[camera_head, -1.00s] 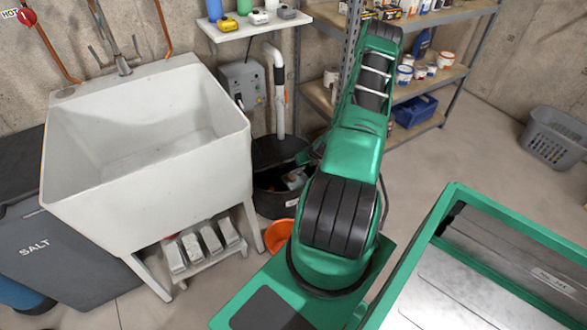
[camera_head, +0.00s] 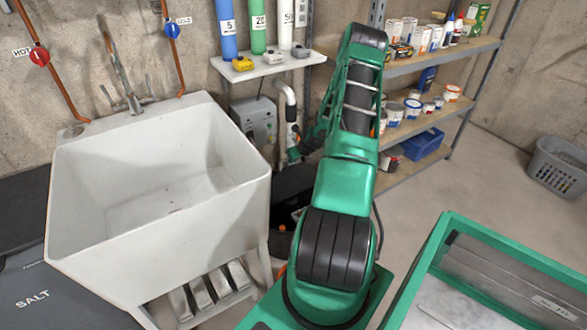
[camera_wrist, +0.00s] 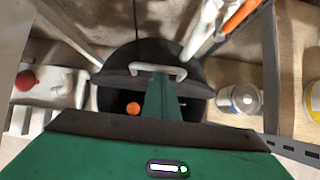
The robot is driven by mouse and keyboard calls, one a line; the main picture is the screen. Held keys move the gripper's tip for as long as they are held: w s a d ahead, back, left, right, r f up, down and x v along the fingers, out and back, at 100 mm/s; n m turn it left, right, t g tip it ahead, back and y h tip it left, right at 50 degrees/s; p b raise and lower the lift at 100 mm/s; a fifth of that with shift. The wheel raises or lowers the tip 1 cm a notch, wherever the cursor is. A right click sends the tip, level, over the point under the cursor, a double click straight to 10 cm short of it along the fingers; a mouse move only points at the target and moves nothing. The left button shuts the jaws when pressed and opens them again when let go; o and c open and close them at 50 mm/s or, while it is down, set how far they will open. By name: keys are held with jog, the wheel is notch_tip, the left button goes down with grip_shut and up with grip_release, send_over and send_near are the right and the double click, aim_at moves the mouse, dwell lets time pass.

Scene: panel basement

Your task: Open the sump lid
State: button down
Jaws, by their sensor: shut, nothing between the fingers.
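The black sump lid (camera_wrist: 125,82) has a pale handle (camera_wrist: 157,68) and lies across the back part of the round black sump basin (camera_wrist: 197,108) in the wrist view. The basin's near part is uncovered, with an orange ball (camera_wrist: 133,108) inside. The lid seems tilted up, but its exact angle is unclear. In the head view the dark lid (camera_head: 296,180) shows between sink and arm, partly hidden by my arm. My gripper (camera_wrist: 161,84) is shut and empty, its tip overlapping the lid near the handle in the picture; contact is unclear.
A white utility sink (camera_head: 160,190) stands left of the sump. A white pipe (camera_head: 291,120) and a grey control box (camera_head: 255,122) are behind it. A metal shelf (camera_head: 430,120) with cans stands to the right. Open floor lies further right.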

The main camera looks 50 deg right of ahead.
jog(key=shift+w+d, duration=0.2)
jog(key=shift+w, duration=0.5)
jog(key=shift+w+d, duration=0.15)
jog(key=shift+w, duration=0.55)
jog(key=s+a, duration=0.1)
jog(key=s, duration=0.3)
notch_tip(320, 180, up, 9)
jog(key=w, duration=0.3)
jog(key=shift+d+r, duration=0.2)
jog(key=shift+d, duration=0.1)
